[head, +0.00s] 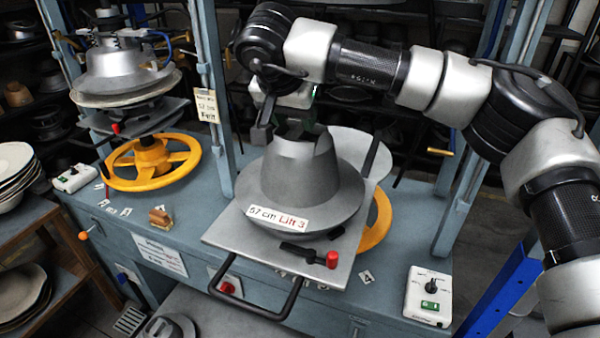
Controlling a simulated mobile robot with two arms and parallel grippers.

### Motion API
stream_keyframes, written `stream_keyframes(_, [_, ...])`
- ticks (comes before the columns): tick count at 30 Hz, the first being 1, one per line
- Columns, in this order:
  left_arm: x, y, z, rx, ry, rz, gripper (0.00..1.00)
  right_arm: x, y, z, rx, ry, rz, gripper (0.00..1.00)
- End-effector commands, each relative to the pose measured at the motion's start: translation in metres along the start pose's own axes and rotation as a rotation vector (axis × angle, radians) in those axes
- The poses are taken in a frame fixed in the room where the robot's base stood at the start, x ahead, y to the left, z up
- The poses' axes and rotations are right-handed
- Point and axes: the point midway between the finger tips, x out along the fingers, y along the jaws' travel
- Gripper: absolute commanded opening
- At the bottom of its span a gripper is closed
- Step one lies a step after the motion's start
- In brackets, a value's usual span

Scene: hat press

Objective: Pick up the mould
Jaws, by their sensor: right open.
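The mould (290,175) is a grey metal hat shape with a tall crown and a wide brim. It sits upright on a grey sliding plate (225,233) in the middle of the head view, and a label reading "57 cm Lift 3" is at its front. My right gripper (287,132) is open at the top of the crown, pointing down, with one finger showing at the crown's left side. The other finger is hard to make out, and I cannot tell whether the fingers touch the mould. My left gripper is not in view.
A black lever with a red knob (332,259) lies at the plate's front, above a black handle (262,312). Blue press uprights (211,90) stand left and right. A second press head (120,65) and a yellow handwheel (150,165) are at left. A control box (428,297) is at lower right.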

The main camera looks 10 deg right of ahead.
Motion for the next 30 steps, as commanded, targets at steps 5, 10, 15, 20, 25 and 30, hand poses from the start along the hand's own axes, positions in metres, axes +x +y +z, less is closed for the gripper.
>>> stream_keyframes(5, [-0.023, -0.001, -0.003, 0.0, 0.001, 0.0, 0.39, 0.018, 0.0, -0.003, -0.002, -0.004, 0.003, 0.49])
stream_keyframes(10, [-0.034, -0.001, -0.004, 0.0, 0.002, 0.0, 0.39, 0.042, 0.0, -0.002, 0.0, -0.005, 0.003, 0.49])
stream_keyframes(15, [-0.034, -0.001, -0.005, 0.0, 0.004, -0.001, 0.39, 0.05, 0.0, -0.001, 0.0, -0.001, 0.0, 0.49])
stream_keyframes(20, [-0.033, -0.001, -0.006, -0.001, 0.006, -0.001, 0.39, 0.05, 0.0, -0.001, 0.0, -0.001, -0.001, 0.47])
stream_keyframes(25, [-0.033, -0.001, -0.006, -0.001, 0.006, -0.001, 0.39, 0.05, 0.0, -0.001, 0.0, -0.002, -0.001, 0.21])
stream_keyframes(30, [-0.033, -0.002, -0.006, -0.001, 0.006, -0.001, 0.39, 0.05, 0.0, -0.001, -0.001, -0.002, -0.001, 0.0])
